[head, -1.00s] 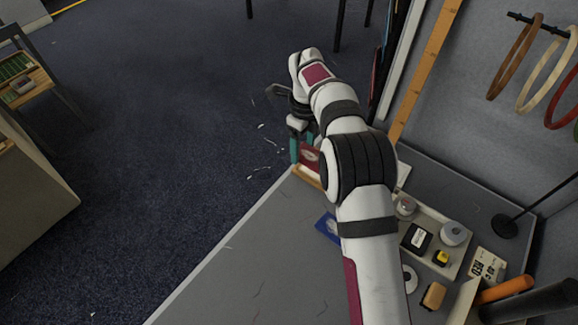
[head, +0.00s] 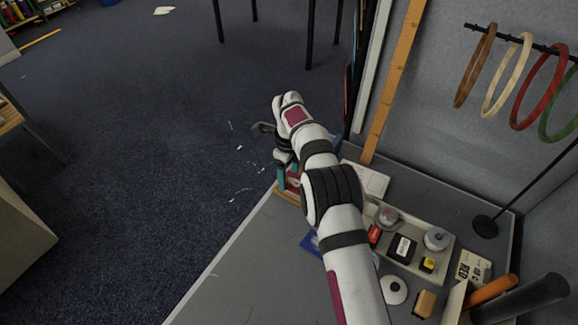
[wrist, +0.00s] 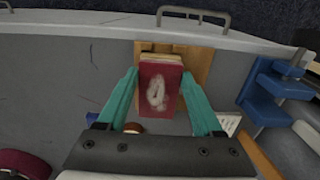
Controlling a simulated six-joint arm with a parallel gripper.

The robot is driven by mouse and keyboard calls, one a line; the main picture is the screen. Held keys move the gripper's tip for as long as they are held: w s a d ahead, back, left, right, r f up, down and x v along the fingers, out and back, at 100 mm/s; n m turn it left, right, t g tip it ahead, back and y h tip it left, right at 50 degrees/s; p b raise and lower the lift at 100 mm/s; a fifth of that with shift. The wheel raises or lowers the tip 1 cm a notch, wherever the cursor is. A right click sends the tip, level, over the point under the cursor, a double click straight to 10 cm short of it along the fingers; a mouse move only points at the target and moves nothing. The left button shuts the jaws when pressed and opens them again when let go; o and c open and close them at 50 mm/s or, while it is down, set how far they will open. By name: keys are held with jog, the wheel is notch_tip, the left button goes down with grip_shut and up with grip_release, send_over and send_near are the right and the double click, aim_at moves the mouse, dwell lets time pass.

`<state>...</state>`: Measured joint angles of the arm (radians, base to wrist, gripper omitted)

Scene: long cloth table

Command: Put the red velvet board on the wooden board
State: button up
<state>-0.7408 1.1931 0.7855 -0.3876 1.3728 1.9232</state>
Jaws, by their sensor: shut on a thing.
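The red velvet board (wrist: 160,92) is a dark red block with a pale worn patch, in the middle of the wrist view. My gripper (wrist: 159,76) has teal fingers on either side of it and is shut on it. The wooden board (wrist: 201,62) lies at the table edge, beneath and behind the red board, which hides part of it. In the head view my gripper (head: 287,178) is at the table's far left corner, with the wooden board (head: 286,196) just below. I cannot tell whether the two boards touch.
A tray (head: 418,270) with several small items stands right of my arm. A blue item (head: 309,243) lies beside the arm. Rings (head: 540,85) hang from a rack at the right. In the wrist view a blue object (wrist: 275,90) is at the right. The front left tabletop is clear.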

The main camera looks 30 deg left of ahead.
jog(key=shift+f, duration=0.25)
jog(key=shift+f, duration=0.25)
dwell(0.4)
jog(key=o, duration=1.4)
